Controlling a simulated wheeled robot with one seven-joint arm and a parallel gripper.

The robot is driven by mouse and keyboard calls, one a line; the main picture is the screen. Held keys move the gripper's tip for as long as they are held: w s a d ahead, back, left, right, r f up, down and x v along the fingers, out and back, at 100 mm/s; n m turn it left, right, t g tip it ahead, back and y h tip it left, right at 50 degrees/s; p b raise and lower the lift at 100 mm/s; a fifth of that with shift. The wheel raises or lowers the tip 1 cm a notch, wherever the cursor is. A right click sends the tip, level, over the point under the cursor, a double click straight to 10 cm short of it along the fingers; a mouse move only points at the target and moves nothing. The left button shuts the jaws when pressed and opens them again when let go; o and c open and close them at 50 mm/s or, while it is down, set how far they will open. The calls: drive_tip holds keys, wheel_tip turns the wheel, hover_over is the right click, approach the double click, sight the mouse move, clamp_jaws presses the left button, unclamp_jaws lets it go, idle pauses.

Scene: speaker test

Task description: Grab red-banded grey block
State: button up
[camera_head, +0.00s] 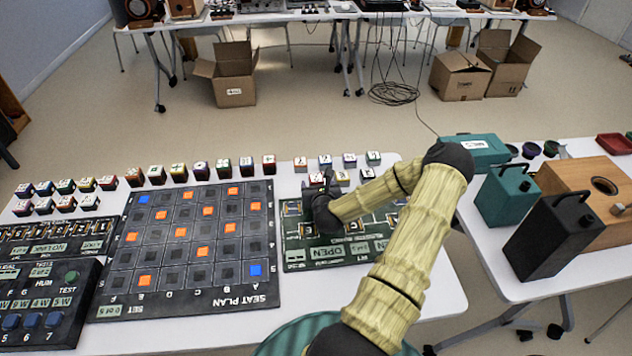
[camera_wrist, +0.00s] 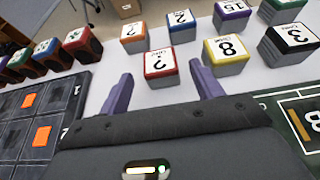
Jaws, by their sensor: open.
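The red-banded grey block (camera_wrist: 160,68) has a white top with a dark mark. It stands on the white table at the left end of a short front row of blocks. In the head view the block (camera_head: 316,180) shows just beyond my gripper (camera_head: 324,187), partly covered by it. In the wrist view my gripper (camera_wrist: 160,76) is open, with one purple finger toward each side of the block. Clear gaps show on both sides of the block, and nothing is held.
A yellow-banded block (camera_wrist: 227,52) and a black block (camera_wrist: 290,42) stand to the right. Orange-banded (camera_wrist: 133,40) and blue-banded (camera_wrist: 182,27) blocks stand behind. Dark blocks (camera_wrist: 82,45) line the left. The seat plan board (camera_head: 190,245) and a green board (camera_head: 330,250) lie in front.

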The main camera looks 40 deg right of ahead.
sight(317, 180)
drive_tip(key=shift+x, duration=1.5)
drive_tip(key=shift+s, duration=0.1)
drive_tip(key=c, duration=1.1)
drive_tip(key=shift+r, duration=0.15)
wheel_tip(317, 180, up, 10)
drive_tip(key=shift+f, duration=0.1)
